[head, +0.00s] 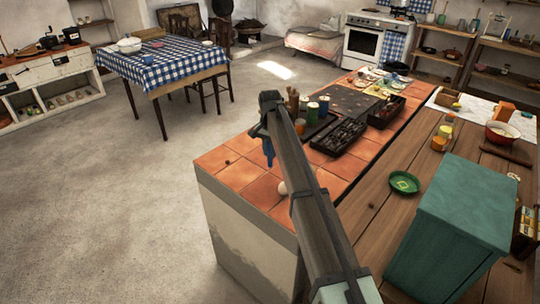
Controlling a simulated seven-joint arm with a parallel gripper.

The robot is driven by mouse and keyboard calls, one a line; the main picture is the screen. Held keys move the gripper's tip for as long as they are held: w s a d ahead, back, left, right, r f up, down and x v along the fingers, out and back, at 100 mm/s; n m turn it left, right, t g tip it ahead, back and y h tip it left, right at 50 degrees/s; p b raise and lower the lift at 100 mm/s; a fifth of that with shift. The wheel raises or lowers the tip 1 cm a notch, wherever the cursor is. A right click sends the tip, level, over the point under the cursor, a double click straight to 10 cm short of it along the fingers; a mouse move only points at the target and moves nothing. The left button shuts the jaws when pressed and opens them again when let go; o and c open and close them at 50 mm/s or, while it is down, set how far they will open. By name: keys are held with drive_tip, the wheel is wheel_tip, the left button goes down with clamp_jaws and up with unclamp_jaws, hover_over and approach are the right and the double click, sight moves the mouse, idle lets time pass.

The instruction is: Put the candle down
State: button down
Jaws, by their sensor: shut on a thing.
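My gripper (265,134) is at the far end of my arm, above the terracotta-tiled counter (238,176) near its left edge. It is small and partly hidden by my own arm. It is shut on a small dark blue thing that hangs below it, which looks like the candle (268,153). The candle's lower end appears to be above the tiles, but the exact gap cannot be told.
A small pale round thing (283,188) lies on the tiles beside my arm. A dark compartment tray (338,137) and several jars (312,111) stand beyond. A teal box (450,225) and green dish (404,182) are on the wooden top. The tiles at left are mostly clear.

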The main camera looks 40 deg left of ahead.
drive_tip(key=shift+f, duration=1.1)
drive_tip(key=shift+f, duration=0.2)
drive_tip(key=c, duration=1)
unclamp_jaws()
drive_tip(key=shift+r, duration=0.1)
wheel_tip(320, 180, up, 12)
drive_tip(key=shift+r, duration=0.15)
